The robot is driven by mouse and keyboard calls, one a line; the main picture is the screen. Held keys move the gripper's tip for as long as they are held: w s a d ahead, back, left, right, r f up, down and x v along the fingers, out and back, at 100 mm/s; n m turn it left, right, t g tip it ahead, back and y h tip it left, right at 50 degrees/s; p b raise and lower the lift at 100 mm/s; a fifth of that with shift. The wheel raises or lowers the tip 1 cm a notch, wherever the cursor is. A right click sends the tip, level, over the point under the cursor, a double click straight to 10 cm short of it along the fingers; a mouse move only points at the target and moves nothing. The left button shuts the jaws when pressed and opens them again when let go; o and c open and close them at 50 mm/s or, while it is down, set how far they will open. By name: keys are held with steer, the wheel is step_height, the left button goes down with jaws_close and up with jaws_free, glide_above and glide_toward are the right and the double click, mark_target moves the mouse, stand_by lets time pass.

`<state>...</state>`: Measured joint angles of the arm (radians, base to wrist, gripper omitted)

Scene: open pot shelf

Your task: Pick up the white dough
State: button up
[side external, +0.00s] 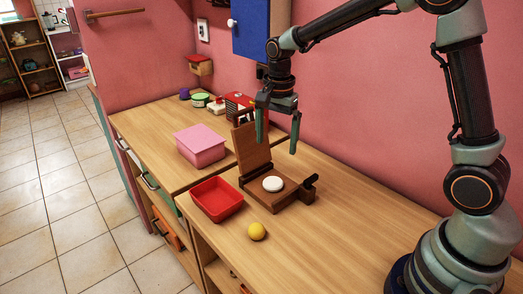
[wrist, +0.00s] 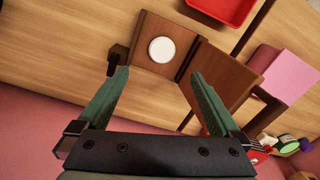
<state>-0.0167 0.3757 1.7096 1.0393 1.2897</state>
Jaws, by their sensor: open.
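The white dough (side external: 273,184) is a flat round disc lying on the base of an open brown wooden press (side external: 293,193). In the wrist view the dough (wrist: 161,50) lies ahead of my fingertips, a little above the middle of the gap between them. My gripper (side external: 276,146) hangs above the press with its two green fingers apart and empty. It also shows in the wrist view (wrist: 158,76). The press lid (side external: 250,150) stands raised on the far side of the base, and a handle piece (side external: 309,184) sticks up at the right.
A red tray (side external: 216,187) and a yellow ball (side external: 257,231) stand near the counter's front edge. A pink box (side external: 200,145) and small items stand farther left. A blue cabinet (side external: 258,30) hangs on the pink wall behind. The counter right of the press is clear.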

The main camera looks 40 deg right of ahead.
steer(key=f, duration=0.2)
glide_above(273, 182)
steer(key=shift+m, duration=0.3)
steer(key=f, duration=0.4)
steer(key=shift+s+f, duration=0.2)
steer(key=shift+f, duration=0.15)
steer(key=shift+w+f, duration=0.2)
steer(key=shift+f, duration=2.9)
steer(key=c, duration=1.5)
steer(key=shift+r, duration=0.1)
